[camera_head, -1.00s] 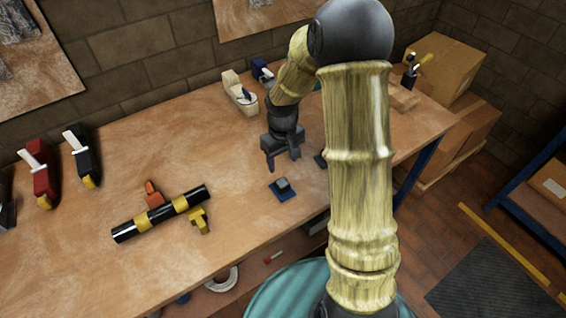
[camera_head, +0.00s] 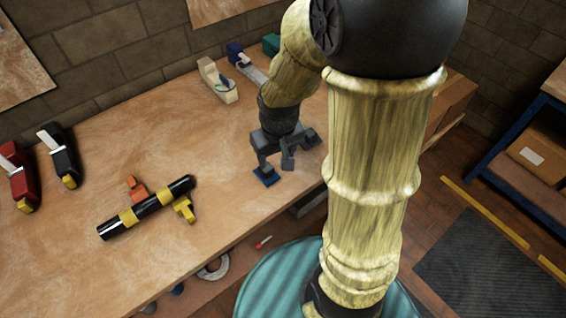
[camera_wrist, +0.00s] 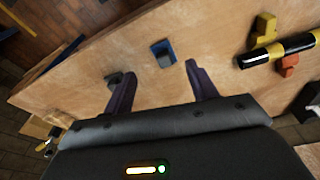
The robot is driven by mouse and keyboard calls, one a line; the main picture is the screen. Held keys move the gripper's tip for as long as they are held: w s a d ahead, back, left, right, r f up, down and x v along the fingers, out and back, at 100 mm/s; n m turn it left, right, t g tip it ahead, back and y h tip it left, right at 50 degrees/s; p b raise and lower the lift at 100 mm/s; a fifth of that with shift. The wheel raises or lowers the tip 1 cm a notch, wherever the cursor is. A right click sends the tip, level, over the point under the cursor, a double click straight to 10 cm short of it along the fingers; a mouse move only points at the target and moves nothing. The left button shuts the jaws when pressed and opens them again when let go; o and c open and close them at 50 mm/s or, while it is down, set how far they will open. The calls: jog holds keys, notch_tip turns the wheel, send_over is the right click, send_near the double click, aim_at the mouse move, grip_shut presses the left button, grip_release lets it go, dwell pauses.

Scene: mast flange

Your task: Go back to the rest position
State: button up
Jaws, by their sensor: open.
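My gripper (camera_head: 276,162) hangs over the workbench (camera_head: 200,150) near its front edge, fingers apart and nothing between them. In the wrist view my gripper (camera_wrist: 157,78) shows two spread dark fingers. A small dark block on a blue base (camera_wrist: 162,52) lies on the bench beyond the fingers. In the head view the blue base (camera_head: 265,176) is partly hidden by my gripper. Another small dark piece (camera_wrist: 114,78) shows beside the left finger in the wrist view.
A black and yellow striped bar (camera_head: 147,208) lies on the bench between an orange piece (camera_head: 136,189) and a yellow piece (camera_head: 185,209). Red (camera_head: 19,180) and black (camera_head: 60,157) tools stand at left. A tape dispenser (camera_head: 217,82) stands at the back. A blue shelf (camera_head: 530,205) is at right.

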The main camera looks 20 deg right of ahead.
jog(key=shift+m+t, duration=0.4)
jog(key=shift+m, duration=0.2)
jog(key=s, duration=0.1)
jog(key=s+r, duration=0.1)
jog(key=s, duration=0.2)
jog(key=shift+s+r, duration=0.25)
jog(key=shift+d+r+p, duration=0.15)
jog(key=shift+r+p, duration=0.2)
jog(key=shift+r, duration=0.05)
